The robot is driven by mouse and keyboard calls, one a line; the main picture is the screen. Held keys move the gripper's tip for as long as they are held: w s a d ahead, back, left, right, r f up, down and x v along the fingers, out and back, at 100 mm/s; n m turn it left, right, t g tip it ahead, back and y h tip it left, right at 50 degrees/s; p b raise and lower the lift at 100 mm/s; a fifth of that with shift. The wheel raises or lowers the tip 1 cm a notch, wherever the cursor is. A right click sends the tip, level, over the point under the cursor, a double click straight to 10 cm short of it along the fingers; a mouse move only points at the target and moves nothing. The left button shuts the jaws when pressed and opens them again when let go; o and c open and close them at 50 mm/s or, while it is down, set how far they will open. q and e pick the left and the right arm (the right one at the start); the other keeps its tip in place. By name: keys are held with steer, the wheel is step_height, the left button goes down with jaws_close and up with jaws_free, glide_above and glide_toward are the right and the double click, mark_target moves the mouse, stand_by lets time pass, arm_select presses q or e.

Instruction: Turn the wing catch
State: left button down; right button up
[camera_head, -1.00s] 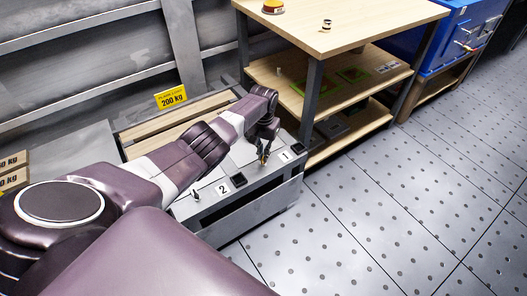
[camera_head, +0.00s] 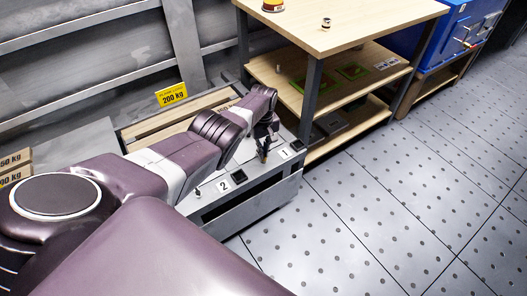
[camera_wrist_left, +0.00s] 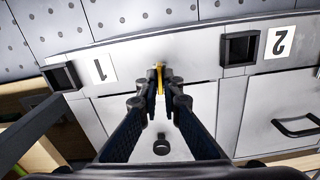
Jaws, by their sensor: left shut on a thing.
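My left gripper (camera_head: 263,154) reaches down to the grey unit's top beside the label 1. In the left wrist view the gripper (camera_wrist_left: 160,82) has its two dark fingers closed on a narrow yellow wing catch (camera_wrist_left: 160,76). The catch stands on the pale panel between the labels 1 and 2, and the fingertips hide its sides. In the head view the catch is too small and too covered to make out. My right gripper is not in view.
Black square sockets sit beside label 1 (camera_wrist_left: 101,68) and label 2 (camera_wrist_left: 279,41). A small dark knob (camera_wrist_left: 161,145) lies below the fingers. A wooden shelf table (camera_head: 340,25) stands close behind the unit. The perforated floor (camera_head: 400,200) at right is clear.

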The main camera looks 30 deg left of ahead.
arm_select(q)
steer(key=shift+w+n, duration=0.1)
steer(key=shift+n, duration=0.5)
steer(key=c, duration=2.1)
jaws_free()
steer(key=shift+r, duration=6.05)
